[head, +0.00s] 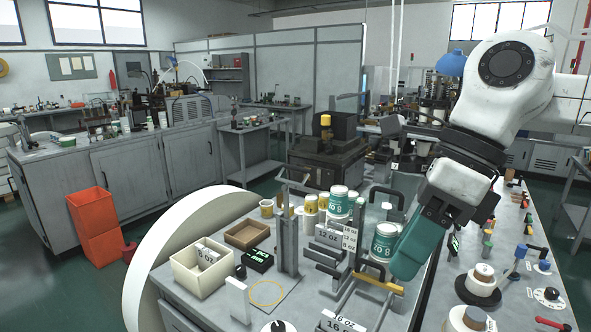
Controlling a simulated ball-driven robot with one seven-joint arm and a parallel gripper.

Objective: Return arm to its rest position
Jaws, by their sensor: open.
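My arm comes in from the upper right, and my gripper (405,262) points down over the right part of the workbench (228,312). Its teal finger is open. A teal and white cup stack (384,243) stands just left of the finger and partly overlaps it in the picture; I cannot tell whether they touch. The far side of my gripper is hidden.
A metal post (288,245) and yellow-ended bar (378,283) stand near the middle. Knobs and switches line the right panel (505,290). Open air surrounds the raised arm.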

